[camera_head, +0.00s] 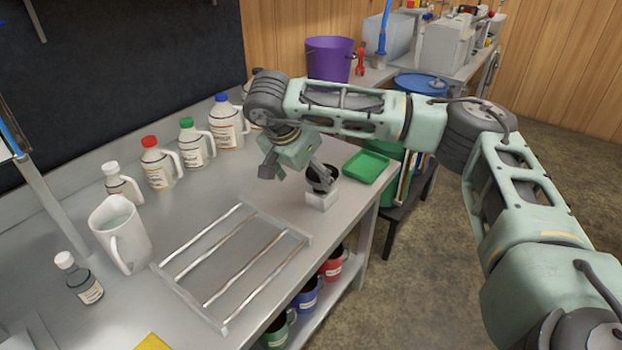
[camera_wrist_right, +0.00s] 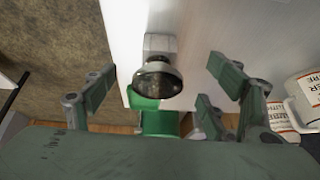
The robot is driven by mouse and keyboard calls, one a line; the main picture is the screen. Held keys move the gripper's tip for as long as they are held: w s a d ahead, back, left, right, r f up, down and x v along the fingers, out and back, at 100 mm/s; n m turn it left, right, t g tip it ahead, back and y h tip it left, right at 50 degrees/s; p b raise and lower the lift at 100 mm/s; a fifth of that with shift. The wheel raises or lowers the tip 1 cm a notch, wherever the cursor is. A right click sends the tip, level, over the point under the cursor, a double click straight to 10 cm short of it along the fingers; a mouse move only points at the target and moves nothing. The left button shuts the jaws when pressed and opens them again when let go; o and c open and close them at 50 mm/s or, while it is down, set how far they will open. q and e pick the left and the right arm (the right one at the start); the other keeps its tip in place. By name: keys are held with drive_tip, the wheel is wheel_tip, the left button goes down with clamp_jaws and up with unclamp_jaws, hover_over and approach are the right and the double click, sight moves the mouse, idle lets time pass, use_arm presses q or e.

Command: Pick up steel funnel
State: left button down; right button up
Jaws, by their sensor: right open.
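The steel funnel (camera_head: 323,173) shows as a dark, round, shiny piece at the right end of the bench in the head view, partly hidden by my gripper. It sits on a small pale grey block (camera_head: 321,200). In the right wrist view the funnel (camera_wrist_right: 157,80) is near the middle, its wide round rim towards the camera, with the block (camera_wrist_right: 159,43) behind it. My right gripper (camera_head: 296,172) is open, with its fingers (camera_wrist_right: 160,66) spread on either side of the funnel in the wrist view; I see no contact. My left gripper is not in view.
A green tray (camera_head: 365,167) lies close to the funnel. A rack of metal bars (camera_head: 235,262) lies flat at the middle of the bench. Several capped jugs (camera_head: 197,145) line the back, and a white pitcher (camera_head: 119,235) stands left. A purple bucket (camera_head: 328,60) stands behind my arm.

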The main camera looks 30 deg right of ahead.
sight(321, 186)
drive_tip(key=shift+h, duration=0.7)
drive_tip(key=d+f, duration=0.1)
drive_tip(key=d, duration=0.1)
drive_tip(key=w+d+f, duration=0.1)
drive_tip(key=d+f, duration=0.1)
drive_tip(key=w+d+f, duration=0.1)
drive_tip(key=d, duration=0.1)
drive_tip(key=shift+w+f+b, duration=0.15)
drive_tip(key=shift+f+b, duration=0.05)
drive_tip(key=shift+b, duration=0.15)
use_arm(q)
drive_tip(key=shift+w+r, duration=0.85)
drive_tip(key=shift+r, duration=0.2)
use_arm(e)
drive_tip(key=c, duration=1.1)
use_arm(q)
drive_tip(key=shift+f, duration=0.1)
use_arm(e)
drive_tip(key=shift+c, duration=0.4)
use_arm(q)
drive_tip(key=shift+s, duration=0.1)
use_arm(e)
drive_tip(key=shift+r, duration=0.15)
